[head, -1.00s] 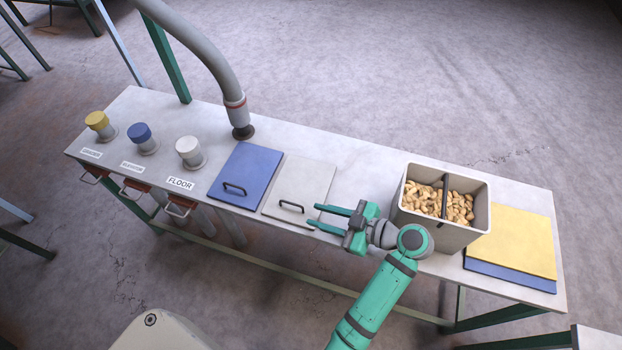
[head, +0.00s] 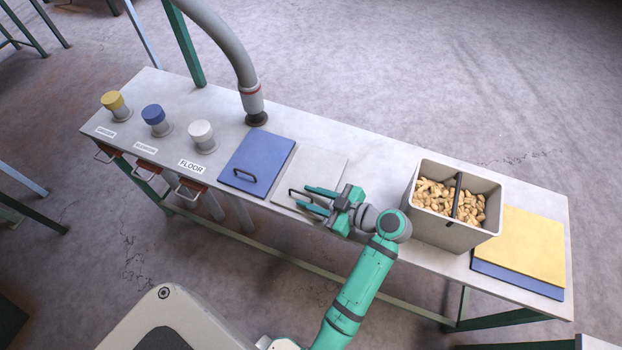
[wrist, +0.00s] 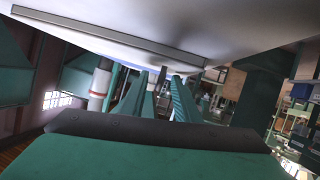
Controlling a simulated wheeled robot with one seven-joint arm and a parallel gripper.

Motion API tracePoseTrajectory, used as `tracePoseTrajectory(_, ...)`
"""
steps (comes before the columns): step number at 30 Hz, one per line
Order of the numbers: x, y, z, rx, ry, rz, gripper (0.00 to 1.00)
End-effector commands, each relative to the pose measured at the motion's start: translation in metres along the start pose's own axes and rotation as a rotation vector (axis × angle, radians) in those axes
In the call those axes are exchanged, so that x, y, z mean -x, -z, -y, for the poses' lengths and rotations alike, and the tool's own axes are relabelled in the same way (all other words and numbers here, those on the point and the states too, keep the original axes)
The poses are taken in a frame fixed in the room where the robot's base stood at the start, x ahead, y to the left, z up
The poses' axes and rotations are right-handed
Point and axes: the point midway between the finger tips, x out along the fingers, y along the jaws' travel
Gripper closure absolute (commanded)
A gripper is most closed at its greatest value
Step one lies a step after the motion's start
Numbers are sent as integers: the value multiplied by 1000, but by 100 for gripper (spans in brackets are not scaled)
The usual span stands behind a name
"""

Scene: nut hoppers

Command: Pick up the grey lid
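The grey lid (head: 322,163) lies flat on the bench, just right of the blue lid. It has a dark bar handle (head: 291,194) near its front edge. My gripper (head: 302,197) is at the front of the grey lid with its two green fingers apart, one behind and one in front of the handle's line. In the wrist view the fingers (wrist: 157,92) are also spread, with a small dark upright piece between them that looks like the handle. I cannot tell whether either finger touches it.
A blue lid (head: 259,155) with a handle lies left. A bin (head: 445,233) of nuts stands right of my arm, beside stacked yellow (head: 530,245) and blue panels. A hose (head: 241,65) reaches the bench behind the blue lid.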

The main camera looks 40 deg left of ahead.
Motion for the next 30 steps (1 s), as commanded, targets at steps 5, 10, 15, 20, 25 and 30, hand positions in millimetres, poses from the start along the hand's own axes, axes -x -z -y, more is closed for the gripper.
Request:
tracePoseTrajectory(5,0,0,0,0,0,0,81)
tracePoseTrajectory(10,1,0,0,-1,-1,1,100)
tracePoseTrajectory(15,2,-1,-1,-1,-3,1,100)
tracePoseTrajectory(20,3,4,-2,1,-3,1,100)
tracePoseTrajectory(25,14,26,-7,4,-6,1,100)
tracePoseTrajectory(30,27,56,-13,4,-9,1,100)
